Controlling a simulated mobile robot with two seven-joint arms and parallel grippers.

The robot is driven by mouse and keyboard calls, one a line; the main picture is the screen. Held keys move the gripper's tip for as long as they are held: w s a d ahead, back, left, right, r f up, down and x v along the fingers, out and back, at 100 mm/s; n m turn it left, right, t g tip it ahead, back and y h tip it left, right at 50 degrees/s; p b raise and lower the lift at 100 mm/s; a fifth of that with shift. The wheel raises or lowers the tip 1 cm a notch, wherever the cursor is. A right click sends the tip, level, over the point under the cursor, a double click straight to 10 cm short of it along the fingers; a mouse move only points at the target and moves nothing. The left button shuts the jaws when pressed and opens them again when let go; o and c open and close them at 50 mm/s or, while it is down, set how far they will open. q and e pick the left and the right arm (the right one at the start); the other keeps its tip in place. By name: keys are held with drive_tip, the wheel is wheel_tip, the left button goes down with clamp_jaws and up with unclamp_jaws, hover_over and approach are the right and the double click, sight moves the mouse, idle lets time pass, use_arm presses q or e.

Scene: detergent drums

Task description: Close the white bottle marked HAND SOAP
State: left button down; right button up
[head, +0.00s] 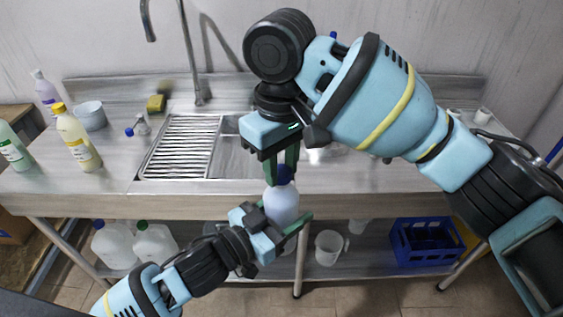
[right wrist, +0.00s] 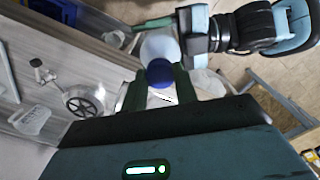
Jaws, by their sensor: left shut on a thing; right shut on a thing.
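A white bottle (head: 281,205) is held upright in front of the sink counter's edge, in the middle of the head view. My left gripper (head: 284,219) is shut around its body from the left. A dark blue cap (head: 285,173) is at the bottle's top. My right gripper (head: 281,168) reaches down from above and is shut on the cap. In the right wrist view the blue cap (right wrist: 160,73) sits between my right fingers, with the white bottle (right wrist: 158,46) behind it. Any lettering on the bottle is not readable. I cannot tell how tightly the cap sits.
The steel counter (head: 107,185) has a sink with a ribbed drainer (head: 182,146).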

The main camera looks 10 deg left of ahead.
drive_tip(key=m, duration=0.7)
drive_tip(key=shift+m, duration=0.4)
drive_tip(key=o, duration=1.1)
drive_tip(key=shift+o, duration=0.2)
wheel_tip(320, 180, up, 12)
